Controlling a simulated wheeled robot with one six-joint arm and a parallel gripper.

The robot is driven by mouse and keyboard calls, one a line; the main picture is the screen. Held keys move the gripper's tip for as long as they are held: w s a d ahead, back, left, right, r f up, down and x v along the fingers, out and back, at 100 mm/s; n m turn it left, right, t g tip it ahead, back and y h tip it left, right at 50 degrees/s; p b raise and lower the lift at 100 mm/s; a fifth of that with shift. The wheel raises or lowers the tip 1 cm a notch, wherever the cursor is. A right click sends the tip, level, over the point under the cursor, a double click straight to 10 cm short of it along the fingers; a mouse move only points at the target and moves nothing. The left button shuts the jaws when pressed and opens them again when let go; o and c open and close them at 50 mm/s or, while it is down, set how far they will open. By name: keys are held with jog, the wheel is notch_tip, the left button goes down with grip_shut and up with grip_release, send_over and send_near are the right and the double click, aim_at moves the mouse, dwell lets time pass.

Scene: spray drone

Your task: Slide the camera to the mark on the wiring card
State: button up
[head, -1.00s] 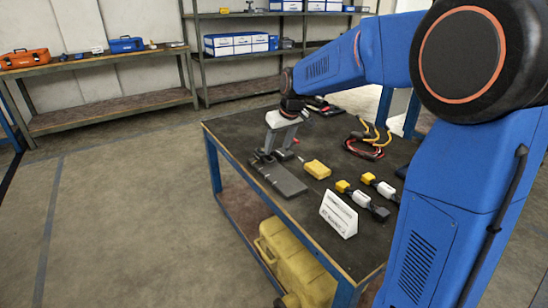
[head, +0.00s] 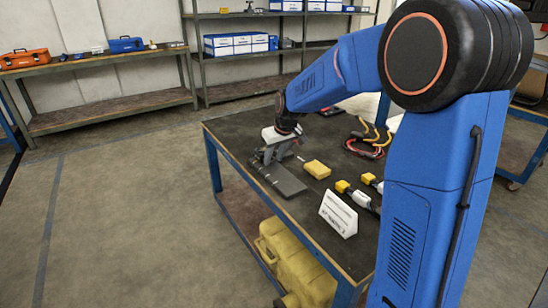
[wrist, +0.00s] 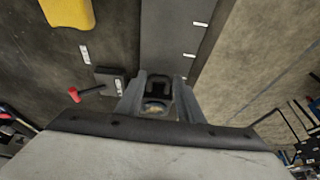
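My gripper (wrist: 159,80) points down over the dark grey rail plate (wrist: 172,40), with its two fingers apart. A small dark block (wrist: 160,87), likely the camera, shows between the fingers; I see no clear contact with them. In the head view my gripper (head: 268,154) is low at the far end of the plate (head: 284,182), and the block is hidden there. White marks (wrist: 190,56) line the plate's edge in the wrist view. The white wiring card (head: 338,214) stands folded near the table's front; its print is too small to read.
A yellow block (head: 316,169) lies right of the plate. Yellow-and-white connectors (head: 357,197) and a loop of red and yellow cables (head: 368,143) lie further right. A red-tipped piece (wrist: 85,93) sits left of my gripper in the wrist view. A yellow case (head: 295,262) is below the table.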

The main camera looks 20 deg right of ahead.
grip_shut()
jog(key=shift+s+d, duration=0.25)
jog(key=shift+s, duration=0.55)
jog(key=shift+s+d, duration=0.25)
jog(key=shift+s, duration=0.55)
jog(key=shift+s+d, duration=0.25)
jog(key=shift+s, duration=0.55)
jog(key=o, duration=0.9)
grip_release()
jog(key=v, duration=1.7)
jog(key=shift+s+r, duration=0.1)
jog(key=shift+r, duration=0.15)
